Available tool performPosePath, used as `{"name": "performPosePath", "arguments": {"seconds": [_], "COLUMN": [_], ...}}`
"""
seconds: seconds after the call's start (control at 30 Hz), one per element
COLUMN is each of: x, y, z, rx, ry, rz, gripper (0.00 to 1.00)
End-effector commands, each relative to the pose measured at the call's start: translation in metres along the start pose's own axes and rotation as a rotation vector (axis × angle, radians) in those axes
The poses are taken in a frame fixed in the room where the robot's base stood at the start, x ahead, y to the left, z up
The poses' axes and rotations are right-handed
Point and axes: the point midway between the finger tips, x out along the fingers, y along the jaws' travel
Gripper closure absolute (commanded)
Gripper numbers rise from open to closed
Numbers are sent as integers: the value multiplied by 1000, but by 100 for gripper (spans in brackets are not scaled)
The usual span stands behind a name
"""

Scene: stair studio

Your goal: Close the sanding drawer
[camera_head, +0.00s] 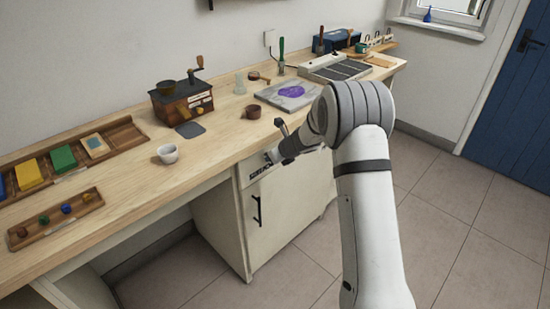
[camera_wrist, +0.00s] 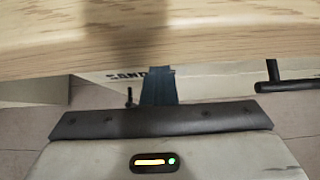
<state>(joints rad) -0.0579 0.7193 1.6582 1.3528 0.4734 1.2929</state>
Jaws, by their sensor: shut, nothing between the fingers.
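The sanding drawer (camera_head: 247,179) is the pale front with dark lettering just under the workbench top, above a cabinet door. In the wrist view its front (camera_wrist: 105,79) shows the letters "SAND", partly covered by my fingers. A dark bar handle (camera_wrist: 290,85) shows at the right there. My gripper (camera_head: 271,158) is shut and empty, with its fingers (camera_wrist: 160,86) pointing at the drawer front, below the bench edge. The fingertips are at or very near the front; I cannot tell whether they touch. Any gap behind the front is hidden.
The wooden workbench (camera_head: 225,142) runs along the wall; its edge lies close above my gripper. The cabinet door (camera_head: 285,205) has a black handle (camera_head: 257,209). A cup (camera_head: 168,154), grinder (camera_head: 182,100) and slab (camera_head: 287,94) stand on top. The tiled floor at right is clear.

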Motion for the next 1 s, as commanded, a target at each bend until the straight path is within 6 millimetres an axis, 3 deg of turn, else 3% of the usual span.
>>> {"name": "performPosePath", "arguments": {"seconds": [0.47,0.67,0.83,1.0], "x": [1,-6,-24,-70], "y": [-2,-3,-5,-4], "z": [8,0,-23,-18], "rx": [0,0,0,-4], "ry": [-12,-13,-7,-7], "rz": [-8,-8,-5,-3], "gripper": [100,100,100,100]}}
